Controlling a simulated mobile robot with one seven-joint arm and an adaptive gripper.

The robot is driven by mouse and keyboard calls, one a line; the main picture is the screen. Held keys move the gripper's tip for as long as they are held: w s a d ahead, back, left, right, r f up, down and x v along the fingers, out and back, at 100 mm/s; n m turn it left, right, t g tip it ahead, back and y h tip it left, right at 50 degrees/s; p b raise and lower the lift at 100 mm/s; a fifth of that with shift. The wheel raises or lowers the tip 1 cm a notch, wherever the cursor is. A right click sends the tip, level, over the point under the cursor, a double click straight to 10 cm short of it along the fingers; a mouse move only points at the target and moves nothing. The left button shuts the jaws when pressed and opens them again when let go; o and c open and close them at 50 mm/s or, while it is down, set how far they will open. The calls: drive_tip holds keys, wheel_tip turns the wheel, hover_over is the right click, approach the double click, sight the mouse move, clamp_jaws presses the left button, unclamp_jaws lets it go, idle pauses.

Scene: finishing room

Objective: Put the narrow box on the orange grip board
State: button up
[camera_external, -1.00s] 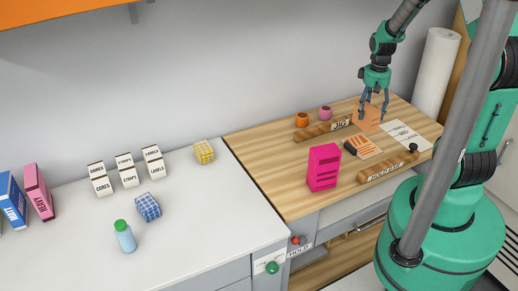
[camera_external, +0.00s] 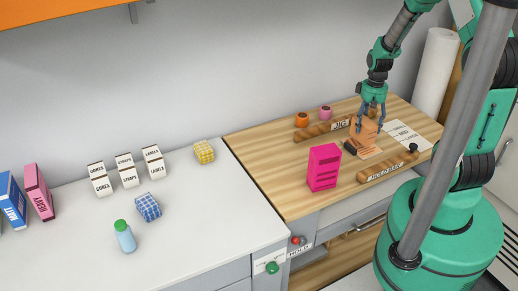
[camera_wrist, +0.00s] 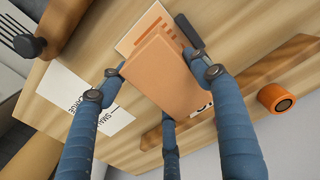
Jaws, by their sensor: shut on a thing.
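The narrow box, a plain light-orange box (camera_external: 367,131), is held between the fingers of my gripper (camera_external: 370,121). In the wrist view the box (camera_wrist: 172,75) fills the space between the blue fingers of my gripper (camera_wrist: 160,72). The orange grip board (camera_external: 366,152), with orange stripes and a black clip at one end, lies on the wooden bench just in front of the box. In the wrist view part of the board (camera_wrist: 136,32) shows beyond the box, which hides the rest. I cannot tell whether the box touches the board.
A magenta box (camera_external: 323,168) stands left of the board. A JIG bar (camera_external: 312,134) lies behind and a HOLD BAR (camera_external: 385,174) in front. A white size card (camera_external: 405,135) lies right. Orange (camera_external: 302,119) and pink (camera_external: 325,112) rings stand at the back.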

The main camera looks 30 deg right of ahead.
drive_tip(key=shift+f+b, duration=0.3)
drive_tip(key=shift+f, duration=1.5)
drive_tip(key=shift+f, duration=0.1)
drive_tip(key=o, duration=1.3)
drive_tip(key=shift+c, duration=0.2)
wheel_tip(320, 180, up, 12)
drive_tip(key=shift+p, duration=1.1)
